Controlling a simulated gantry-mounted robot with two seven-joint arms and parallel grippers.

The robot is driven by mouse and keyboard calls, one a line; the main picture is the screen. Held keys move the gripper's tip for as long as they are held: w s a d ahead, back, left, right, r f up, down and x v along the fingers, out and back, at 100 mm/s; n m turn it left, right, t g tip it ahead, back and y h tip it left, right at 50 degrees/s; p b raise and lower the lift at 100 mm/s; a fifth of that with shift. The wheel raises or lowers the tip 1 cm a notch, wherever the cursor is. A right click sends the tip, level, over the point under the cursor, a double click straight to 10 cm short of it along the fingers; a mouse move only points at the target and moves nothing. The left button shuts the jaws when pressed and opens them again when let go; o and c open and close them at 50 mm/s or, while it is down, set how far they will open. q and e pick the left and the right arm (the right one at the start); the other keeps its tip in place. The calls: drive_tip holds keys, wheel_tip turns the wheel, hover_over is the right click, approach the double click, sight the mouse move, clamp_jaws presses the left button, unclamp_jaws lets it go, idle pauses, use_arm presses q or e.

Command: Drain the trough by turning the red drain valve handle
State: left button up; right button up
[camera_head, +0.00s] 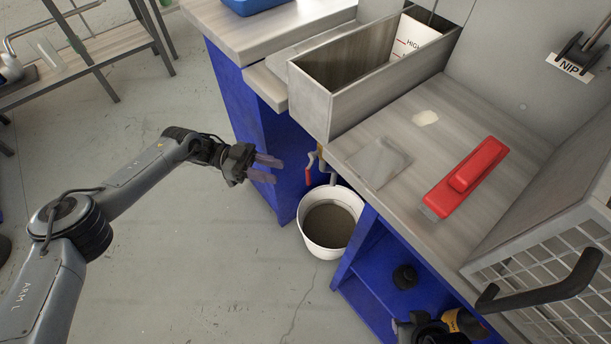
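The trough (312,98) is an open grey metal box at the bench's front edge; its inner bottom is in shade. The small red drain valve handle (309,168) hangs below it, pointing roughly down, beside a short pipe. A white bucket (311,239) stands on the floor beneath, its inside grey-brown. My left gripper (272,168) is left of the handle, fingers pointing right at it, apart and empty. A gap shows between fingertips and handle. My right gripper cannot be made out; dark parts at the bottom right are unclear.
Blue cabinet panels (262,150) flank the bucket. A mesh guard (540,262) with a dark handle (540,291) stands at right. The floor left of the bucket is clear.

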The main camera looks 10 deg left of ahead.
sight(309, 178)
use_arm(q)
drive_tip(key=d, duration=0.3)
drive_tip(key=s+d+b, duration=0.1)
drive_tip(key=d, duration=0.6)
drive_tip(key=shift+s+r, duration=0.15)
drive_tip(key=shift+s, duration=0.15)
clamp_jaws()
